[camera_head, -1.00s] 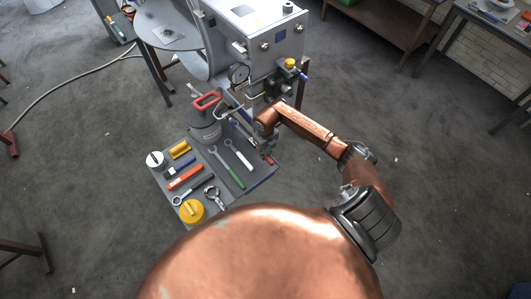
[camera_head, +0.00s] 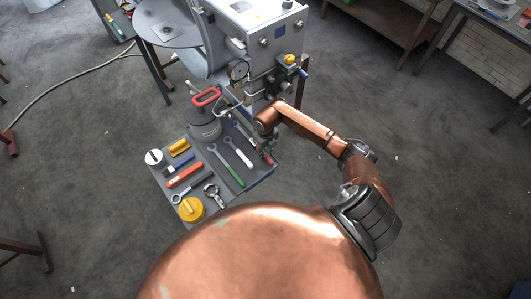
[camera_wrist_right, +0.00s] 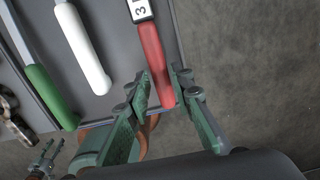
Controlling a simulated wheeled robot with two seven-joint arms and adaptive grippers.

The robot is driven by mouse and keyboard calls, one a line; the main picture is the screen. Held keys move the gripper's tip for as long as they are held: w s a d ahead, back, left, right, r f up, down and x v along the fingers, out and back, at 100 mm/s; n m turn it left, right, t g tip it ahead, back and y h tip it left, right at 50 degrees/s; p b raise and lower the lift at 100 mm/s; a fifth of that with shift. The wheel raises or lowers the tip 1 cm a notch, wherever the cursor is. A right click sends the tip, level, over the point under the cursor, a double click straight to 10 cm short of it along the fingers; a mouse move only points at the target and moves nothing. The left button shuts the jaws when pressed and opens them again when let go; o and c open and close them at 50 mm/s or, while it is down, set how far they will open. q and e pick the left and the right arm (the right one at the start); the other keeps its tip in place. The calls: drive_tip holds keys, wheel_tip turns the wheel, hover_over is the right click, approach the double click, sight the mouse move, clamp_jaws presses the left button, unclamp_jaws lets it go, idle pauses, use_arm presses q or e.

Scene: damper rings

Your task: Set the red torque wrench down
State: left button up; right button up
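The red torque wrench (camera_wrist_right: 152,58) has a red handle with a white numbered collar. It lies along the right edge of the grey mat (camera_wrist_right: 100,12), apparently resting on it. In the head view it is partly visible (camera_head: 268,157) at the mat's right corner, beside my right arm. In the right wrist view my right gripper (camera_wrist_right: 160,82) straddles the end of the handle, one finger on each side. A narrow gap shows between the right-hand finger and the handle; the left-hand finger overlaps its edge.
A white-handled tool (camera_wrist_right: 84,50) and a green-handled wrench (camera_wrist_right: 50,96) lie left of the red wrench. A grey canister with a red handle (camera_head: 206,97) stands at the mat's back. The grey machine (camera_head: 262,40) rises behind. Open floor lies to the right.

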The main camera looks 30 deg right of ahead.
drive_tip(key=shift+o, duration=0.3)
drive_tip(key=o, duration=0.5)
drive_tip(key=shift+s, duration=0.1)
wheel_tip(320, 180, up, 12)
idle(0.5)
idle(0.7)
